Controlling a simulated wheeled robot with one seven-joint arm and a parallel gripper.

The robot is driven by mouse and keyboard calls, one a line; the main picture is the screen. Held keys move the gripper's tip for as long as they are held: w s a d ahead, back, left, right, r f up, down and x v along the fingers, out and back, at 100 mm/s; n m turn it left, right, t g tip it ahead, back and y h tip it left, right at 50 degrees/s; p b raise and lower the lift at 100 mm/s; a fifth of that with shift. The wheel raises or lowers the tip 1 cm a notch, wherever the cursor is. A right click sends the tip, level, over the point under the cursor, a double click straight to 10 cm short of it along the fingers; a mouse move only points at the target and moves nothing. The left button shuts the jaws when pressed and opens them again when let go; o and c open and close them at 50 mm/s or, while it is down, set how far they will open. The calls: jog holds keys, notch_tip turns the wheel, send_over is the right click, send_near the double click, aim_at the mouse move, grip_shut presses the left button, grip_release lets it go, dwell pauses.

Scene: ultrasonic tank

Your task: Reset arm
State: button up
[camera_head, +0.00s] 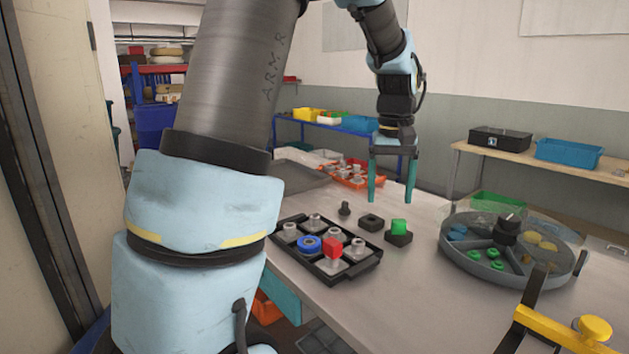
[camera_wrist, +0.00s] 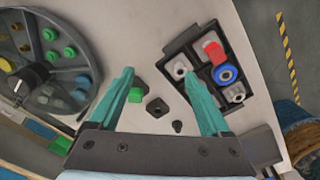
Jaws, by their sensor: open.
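My gripper (camera_head: 391,190) hangs above the table with its two teal fingers pointing down. It is open and nothing shows between the fingers. The wrist view also shows my gripper (camera_wrist: 168,100) with its fingers spread wide over the table. Below and around it on the table (camera_head: 330,213) are a small dark knob-like part (camera_head: 345,209), a dark square block (camera_head: 371,222) and a dark block with a green top (camera_head: 399,230). These stand apart from the fingers.
A black tray (camera_head: 366,265) holds several grey parts, a blue ring (camera_head: 309,244) and a red block (camera_head: 333,249). A round divided tank (camera_head: 452,261) with green and yellow parts stands right. An orange tray (camera_head: 357,180) lies at the back. A yellow clamp (camera_head: 560,329) is front right.

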jog(key=s+a+f+b, duration=0.3)
jog(key=s+a+f, duration=0.2)
jog(key=a+f, duration=0.3)
jog(key=s+a+f+t+b, duration=0.1)
jog(key=s+a+f+b, duration=0.3)
jog(key=a+f, duration=0.5)
jog(key=s+a, duration=0.1)
jog(key=a, duration=0.4)
jog(key=shift+s+a+f, duration=0.15)
jog(key=shift+a+f, duration=0.05)
